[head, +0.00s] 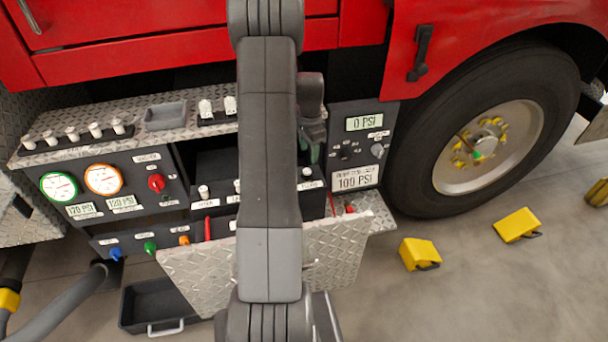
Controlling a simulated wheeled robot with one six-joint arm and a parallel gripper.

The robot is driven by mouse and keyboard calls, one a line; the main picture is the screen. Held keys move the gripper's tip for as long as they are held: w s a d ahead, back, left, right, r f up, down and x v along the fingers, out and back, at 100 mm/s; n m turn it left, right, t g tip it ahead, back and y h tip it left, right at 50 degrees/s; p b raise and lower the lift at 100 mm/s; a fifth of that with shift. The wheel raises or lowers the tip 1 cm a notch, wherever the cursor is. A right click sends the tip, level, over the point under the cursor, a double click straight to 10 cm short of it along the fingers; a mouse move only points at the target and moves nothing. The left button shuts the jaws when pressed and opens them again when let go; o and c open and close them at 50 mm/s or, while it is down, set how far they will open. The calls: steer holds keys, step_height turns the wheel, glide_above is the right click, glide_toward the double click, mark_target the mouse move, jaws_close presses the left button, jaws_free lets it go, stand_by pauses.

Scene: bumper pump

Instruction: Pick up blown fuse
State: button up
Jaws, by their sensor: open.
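I cannot tell which thing is the blown fuse. Small white capped pieces stand above labels in the dark central recess, one at the left (204,192) and one at the right (306,174). The label text is too small to read. Two similar white pieces (205,108) stand on the ledge above. My arm runs upright through the middle and hides part of the recess. My gripper (314,150) shows partly beside the arm, open, above the recess's right side. I see nothing held in it.
A shallow grey tray (165,115) sits on the tread-plate ledge. A tread-plate flap (335,262) juts out below the recess. A black bin (150,308) lies underneath. Gauges, knobs and a 100 PSI display (354,180) flank the recess. Yellow chocks (420,253) lie near the wheel.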

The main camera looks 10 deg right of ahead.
mark_target(307, 170)
step_height(307, 170, down, 4)
steer(key=shift+r, duration=0.1)
steer(key=shift+s+a+f+p, duration=0.1)
steer(key=shift+f+p, duration=0.2)
steer(key=shift+f, duration=1.1)
steer(key=shift+a+f+p, duration=0.1)
steer(key=shift+f+p, duration=0.15)
steer(key=shift+f, duration=1.1)
steer(key=c, duration=1.1)
steer(key=shift+o, duration=0.2)
